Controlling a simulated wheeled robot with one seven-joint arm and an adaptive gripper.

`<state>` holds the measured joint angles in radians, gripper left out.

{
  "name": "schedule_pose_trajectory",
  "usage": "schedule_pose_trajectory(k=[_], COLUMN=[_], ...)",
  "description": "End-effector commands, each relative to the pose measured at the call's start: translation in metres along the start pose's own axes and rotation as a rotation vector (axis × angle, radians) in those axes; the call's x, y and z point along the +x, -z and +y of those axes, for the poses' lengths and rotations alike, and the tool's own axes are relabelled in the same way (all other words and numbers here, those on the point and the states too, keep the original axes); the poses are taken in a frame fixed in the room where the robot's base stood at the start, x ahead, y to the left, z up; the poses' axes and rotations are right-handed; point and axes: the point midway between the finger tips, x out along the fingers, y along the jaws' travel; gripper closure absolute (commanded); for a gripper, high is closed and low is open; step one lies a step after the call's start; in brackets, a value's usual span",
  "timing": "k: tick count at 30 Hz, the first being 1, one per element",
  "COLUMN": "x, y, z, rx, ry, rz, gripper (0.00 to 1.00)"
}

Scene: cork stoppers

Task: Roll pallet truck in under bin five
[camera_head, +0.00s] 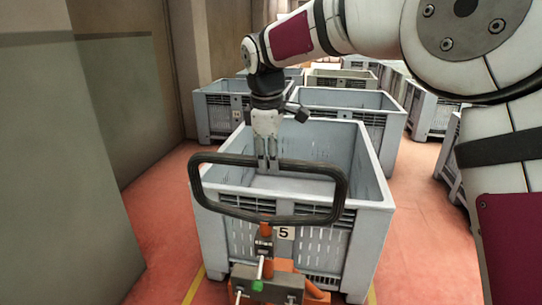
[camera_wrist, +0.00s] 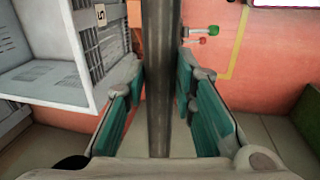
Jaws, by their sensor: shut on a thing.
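Bin five (camera_head: 372,225) is a grey open-topped crate with a white "5" label (camera_head: 284,233) on its near face. Its label also shows at the upper left of the wrist view (camera_wrist: 100,15). The orange pallet truck (camera_head: 315,292) stands close against that near face at the bottom of the head view. Its forks are hidden, so I cannot tell how far they reach under the bin. Its black loop handle (camera_head: 341,190) rises in front of the bin. My gripper (camera_head: 267,165) is shut on the handle's top bar, which runs between the teal finger pads in the wrist view (camera_wrist: 160,65).
More grey bins (camera_head: 382,122) stand behind bin five and along the right. A wall and a greenish panel (camera_head: 65,170) bound the left. A yellow line (camera_head: 194,285) marks the red floor beside the truck. Some floor is clear on both sides.

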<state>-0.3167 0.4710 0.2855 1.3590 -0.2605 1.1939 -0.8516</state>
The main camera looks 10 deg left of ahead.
Motion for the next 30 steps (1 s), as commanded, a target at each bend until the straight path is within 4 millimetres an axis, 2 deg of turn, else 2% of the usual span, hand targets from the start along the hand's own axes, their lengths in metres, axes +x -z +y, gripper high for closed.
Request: schedule_pose_trajectory(k=[1,8,9,11,22,26,30], x=[-0.001,-0.001,-0.001,-0.001,-0.005,-0.021,-0.049], y=[-0.001,-0.001,-0.001,-0.001,0.0,0.0,0.0], z=[0.008,0.009,0.01,0.009,0.007,0.007,0.007], rx=[0.005,0.006,0.006,0.006,0.004,0.004,0.004], ry=[-0.021,-0.024,-0.024,-0.023,-0.017,-0.02,-0.021], rz=[0.008,0.008,0.008,0.008,0.007,0.009,0.009], gripper=[1.0,1.0,0.67,0.55,0.55,0.55,0.55])
